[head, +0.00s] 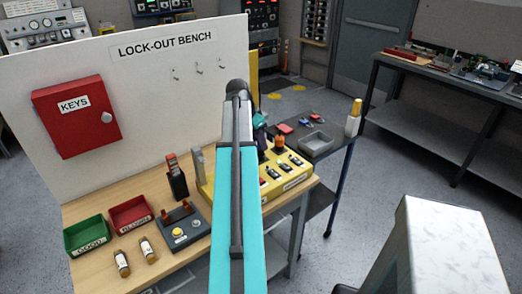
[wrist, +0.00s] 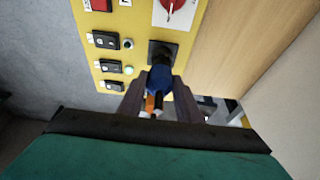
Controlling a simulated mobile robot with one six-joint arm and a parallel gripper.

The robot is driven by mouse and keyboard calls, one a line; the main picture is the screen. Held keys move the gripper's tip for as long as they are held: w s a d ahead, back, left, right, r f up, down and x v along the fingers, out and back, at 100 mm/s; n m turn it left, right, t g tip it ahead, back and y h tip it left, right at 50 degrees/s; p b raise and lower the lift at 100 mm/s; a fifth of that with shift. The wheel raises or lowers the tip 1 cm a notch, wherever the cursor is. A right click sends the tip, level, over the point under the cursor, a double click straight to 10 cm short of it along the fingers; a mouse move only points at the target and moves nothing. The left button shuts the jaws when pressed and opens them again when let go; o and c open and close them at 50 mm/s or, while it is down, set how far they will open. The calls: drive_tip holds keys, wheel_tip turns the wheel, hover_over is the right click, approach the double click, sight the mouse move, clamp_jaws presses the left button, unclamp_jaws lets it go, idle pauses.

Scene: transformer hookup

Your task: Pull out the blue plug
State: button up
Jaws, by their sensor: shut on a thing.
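The blue plug (wrist: 159,77) shows in the wrist view at a dark square socket (wrist: 162,52) on the yellow panel. My gripper (wrist: 158,92) is shut on the blue plug, with one finger on each side of it. I cannot tell whether the plug is fully seated in the socket. In the head view the yellow panel (head: 289,183) stands on the bench. My arm hides much of it there, and I cannot make out the blue plug.
The panel carries several black switches (wrist: 106,40) and a red knob (wrist: 173,4). On the bench are a green bin (head: 86,236), a red bin (head: 130,214), a grey box with a yellow button (head: 183,230) and two cylinders. A grey tray (head: 316,145) lies on the cart beyond.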

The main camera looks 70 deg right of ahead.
drive_tip(key=shift+r+p, duration=0.3)
drive_tip(key=shift+r, duration=0.2)
idle(0.4)
drive_tip(key=shift+r+p, duration=1.45)
drive_tip(key=shift+r, duration=0.9)
